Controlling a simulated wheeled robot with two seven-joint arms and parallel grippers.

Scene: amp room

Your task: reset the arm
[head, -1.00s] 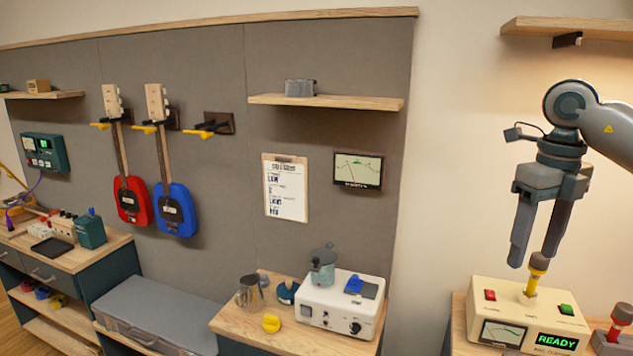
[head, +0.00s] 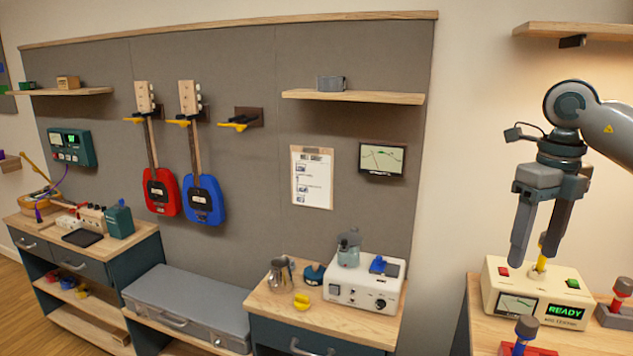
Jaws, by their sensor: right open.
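My left gripper is not in view.
A white box with a moka pot (head: 348,248) is on the middle cabinet. Two guitars (head: 204,200) hang on the wall. Air around the gripper looks free.

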